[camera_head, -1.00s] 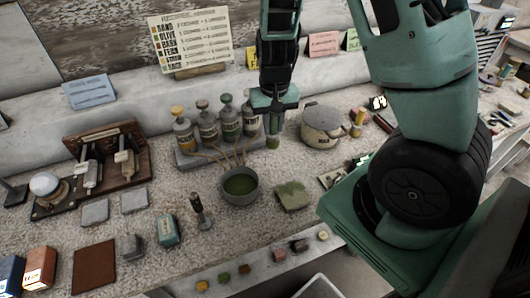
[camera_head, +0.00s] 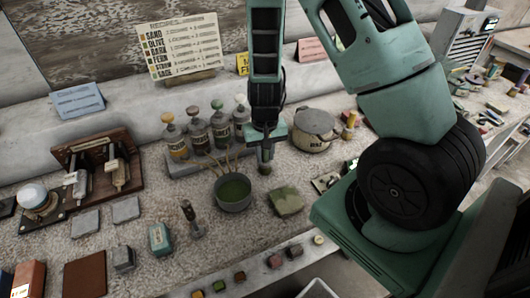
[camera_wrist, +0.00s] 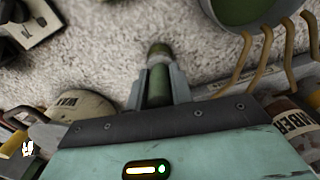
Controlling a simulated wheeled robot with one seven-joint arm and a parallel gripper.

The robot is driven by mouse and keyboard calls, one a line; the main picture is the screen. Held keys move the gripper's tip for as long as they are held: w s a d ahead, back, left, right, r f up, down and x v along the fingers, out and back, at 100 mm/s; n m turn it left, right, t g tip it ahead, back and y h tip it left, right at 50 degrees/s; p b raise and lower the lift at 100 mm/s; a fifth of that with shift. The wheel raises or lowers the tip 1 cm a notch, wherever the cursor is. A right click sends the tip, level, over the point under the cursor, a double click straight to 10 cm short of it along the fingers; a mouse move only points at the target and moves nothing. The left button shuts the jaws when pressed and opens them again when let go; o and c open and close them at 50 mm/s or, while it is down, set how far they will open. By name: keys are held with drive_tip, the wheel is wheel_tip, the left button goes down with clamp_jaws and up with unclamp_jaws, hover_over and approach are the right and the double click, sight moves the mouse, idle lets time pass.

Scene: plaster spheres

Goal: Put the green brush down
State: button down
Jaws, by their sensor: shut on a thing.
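My gripper (camera_head: 266,155) is shut on the green brush (camera_head: 265,169), which points down from the jaws, between the bowl and the white lidded pot. In the wrist view the brush (camera_wrist: 158,82) shows as a green barrel with a brownish end between the two fingers (camera_wrist: 157,90). Speckled counter shows beyond it. I cannot tell whether its tip touches the counter.
A round pot (camera_head: 312,130) is to the right, and a mossy green block (camera_head: 286,202) lies in front.

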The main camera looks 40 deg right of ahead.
drive_tip(key=c, duration=1.2)
unclamp_jaws()
drive_tip(key=shift+f, duration=0.1)
drive_tip(key=shift+c, duration=0.2)
wheel_tip(320, 180, up, 12)
drive_tip(key=shift+f+p, duration=0.15)
drive_tip(key=shift+p, duration=0.65)
drive_tip(key=shift+a+r, duration=0.2)
drive_tip(key=shift+r, duration=0.1)
drive_tip(key=s+a+r+n+y, duration=0.1)
drive_tip(key=s+a+r+n, duration=0.3)
drive_tip(key=a, duration=0.4)
drive_tip(key=s+a+r+n+y, duration=0.1)
drive_tip(key=s+a+r+n, duration=0.25)
drive_tip(key=a, duration=0.55)
drive_tip(key=s+a+r+n+h+b, duration=0.1)
drive_tip(key=s+a+n, duration=0.4)
drive_tip(key=s, duration=0.5)
drive_tip(key=shift+r, duration=0.65)
